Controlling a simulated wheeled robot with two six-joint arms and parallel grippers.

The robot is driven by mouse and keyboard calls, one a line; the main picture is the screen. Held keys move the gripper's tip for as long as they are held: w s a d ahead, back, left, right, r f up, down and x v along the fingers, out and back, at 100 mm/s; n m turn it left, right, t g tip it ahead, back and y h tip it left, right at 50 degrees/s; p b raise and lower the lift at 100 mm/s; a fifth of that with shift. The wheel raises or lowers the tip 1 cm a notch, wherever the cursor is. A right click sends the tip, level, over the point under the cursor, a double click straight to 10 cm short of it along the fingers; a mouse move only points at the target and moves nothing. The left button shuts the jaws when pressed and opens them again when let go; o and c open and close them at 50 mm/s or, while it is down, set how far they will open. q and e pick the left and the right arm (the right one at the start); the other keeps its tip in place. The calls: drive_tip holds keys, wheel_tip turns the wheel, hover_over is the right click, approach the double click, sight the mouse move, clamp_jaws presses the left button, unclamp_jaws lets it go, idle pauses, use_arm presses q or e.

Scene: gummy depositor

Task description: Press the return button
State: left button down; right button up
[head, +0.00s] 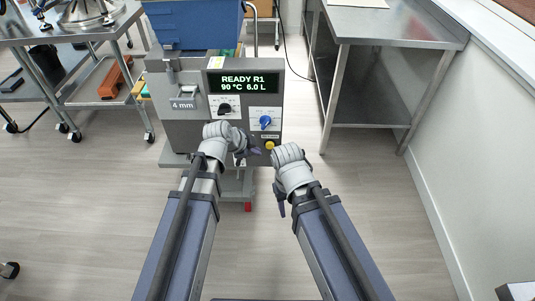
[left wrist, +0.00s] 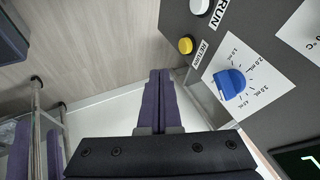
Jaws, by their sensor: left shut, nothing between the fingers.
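The return button is a yellow round button at the lower front of the grey machine (head: 269,145), with a RETURN label beside it in the left wrist view (left wrist: 185,45). My left gripper (head: 254,152) is shut and empty, in front of the panel just left of the button. In the left wrist view, its purple fingers (left wrist: 160,73) lie together, with the tips below and left of the button and apart from it in the picture. My right gripper (head: 281,208) hangs below the right wrist; its fingers are mostly hidden.
The panel has a blue dial (head: 265,122), a black knob (head: 225,108) and a display (head: 244,83) reading "READY R1 90°C 6.0 L". A white button (left wrist: 199,6) marked RUN sits beside the return button. A steel table (head: 395,25) stands right, a cart (head: 75,35) left.

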sight(268, 147)
use_arm(q)
drive_tip(key=shift+f, duration=0.1)
idle(0.3)
drive_tip(key=shift+w+d+f+b, duration=0.65)
drive_tip(key=shift+w+f+b, duration=0.7)
drive_tip(key=shift+w, duration=0.1)
drive_tip(key=shift+w+d+f+b, duration=0.6)
drive_tip(key=shift+w+f+b, duration=0.7)
drive_tip(key=shift+w, duration=0.2)
drive_tip(key=shift+w+d+f+b, duration=0.65)
drive_tip(key=shift+w+f+b, duration=0.7)
drive_tip(key=shift+w, duration=0.1)
drive_tip(key=shift+w+r, duration=0.1)
